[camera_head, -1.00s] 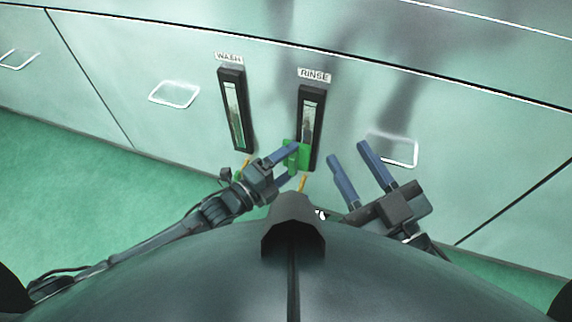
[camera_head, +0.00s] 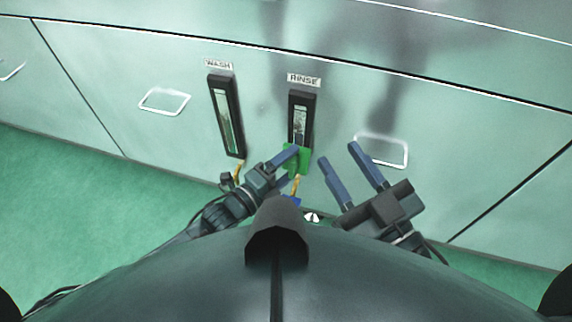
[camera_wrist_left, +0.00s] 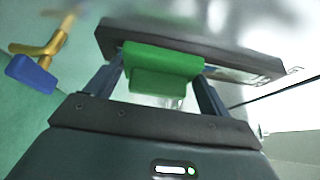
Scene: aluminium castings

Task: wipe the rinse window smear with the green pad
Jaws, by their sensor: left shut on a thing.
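My left gripper (camera_head: 285,168) is shut on the green pad (camera_head: 302,159) at the lower end of the rinse window (camera_head: 300,112), a dark-framed upright slot under the RINSE label. The pad covers the window's lower part; I cannot tell whether it touches the glass. In the left wrist view the pad (camera_wrist_left: 160,72) sits between the two fingers, in front of the dark frame (camera_wrist_left: 205,52). A smear cannot be told apart from the glass and its reflections. My right gripper (camera_head: 345,162) is open and empty, to the right of the rinse window.
The wash window (camera_head: 226,115) is to the left, under its WASH label. Wire handles stand on the panel at left (camera_head: 164,101) and right (camera_head: 381,151). A brass valve with a blue handle (camera_wrist_left: 30,74) is near the left gripper. Green floor lies at left.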

